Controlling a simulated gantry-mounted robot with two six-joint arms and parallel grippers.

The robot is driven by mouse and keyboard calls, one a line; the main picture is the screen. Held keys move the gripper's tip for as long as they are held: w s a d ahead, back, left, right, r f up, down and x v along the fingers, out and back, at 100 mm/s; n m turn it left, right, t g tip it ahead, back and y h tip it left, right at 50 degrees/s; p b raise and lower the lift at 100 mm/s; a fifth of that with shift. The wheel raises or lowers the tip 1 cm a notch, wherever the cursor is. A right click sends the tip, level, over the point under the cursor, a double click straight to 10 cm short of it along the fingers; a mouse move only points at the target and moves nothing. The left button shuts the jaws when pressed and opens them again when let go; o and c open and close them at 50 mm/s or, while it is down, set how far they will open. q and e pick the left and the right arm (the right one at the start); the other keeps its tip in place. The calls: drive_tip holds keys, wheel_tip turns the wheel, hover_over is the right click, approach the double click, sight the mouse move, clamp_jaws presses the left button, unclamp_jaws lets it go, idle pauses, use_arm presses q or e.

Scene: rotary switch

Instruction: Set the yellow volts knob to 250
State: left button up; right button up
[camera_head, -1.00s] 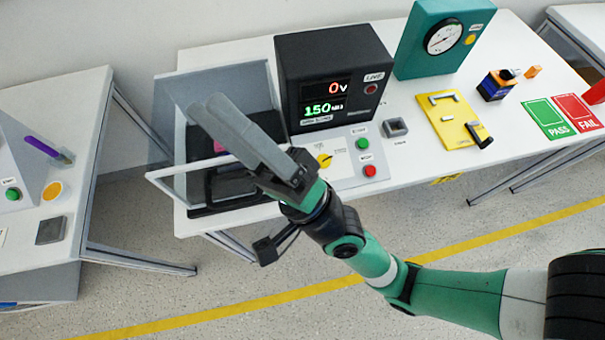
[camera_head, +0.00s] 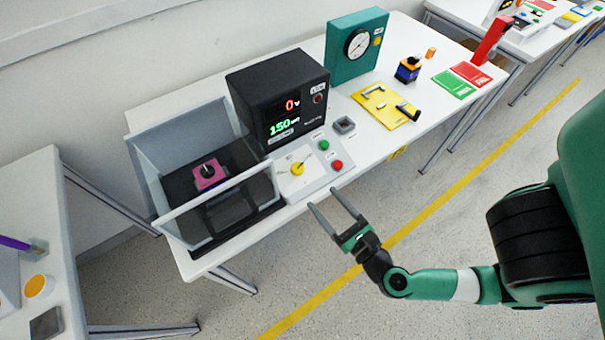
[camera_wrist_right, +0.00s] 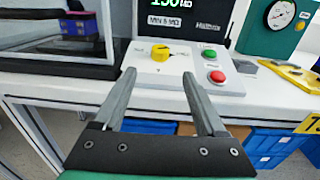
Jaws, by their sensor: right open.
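The yellow knob (camera_head: 297,169) sits on a white control panel (camera_head: 318,178) in front of the black tester (camera_head: 262,92). The knob also shows in the right wrist view (camera_wrist_right: 160,52), beyond my fingertips. Its scale marks are too small to read. The tester's display shows a red 0 V and a green 150. My right gripper (camera_head: 328,197) is open and empty, in front of the table's front edge, apart from the knob. In the right wrist view its two fingers (camera_wrist_right: 158,75) point toward the panel. My left gripper is not in view.
Green (camera_head: 324,145) and red (camera_head: 337,165) buttons sit right of the knob. A clear-walled enclosure (camera_head: 150,150) with a pink-and-black item (camera_head: 209,174) stands to the left. A yellow plate (camera_head: 385,105) and a teal gauge box (camera_head: 345,45) stand to the right.

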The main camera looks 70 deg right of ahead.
sight(302, 173)
drive_tip(key=p+x, duration=0.1)
drive_tip(key=x, duration=0.9)
drive_tip(key=shift+d, duration=0.15)
clamp_jaws()
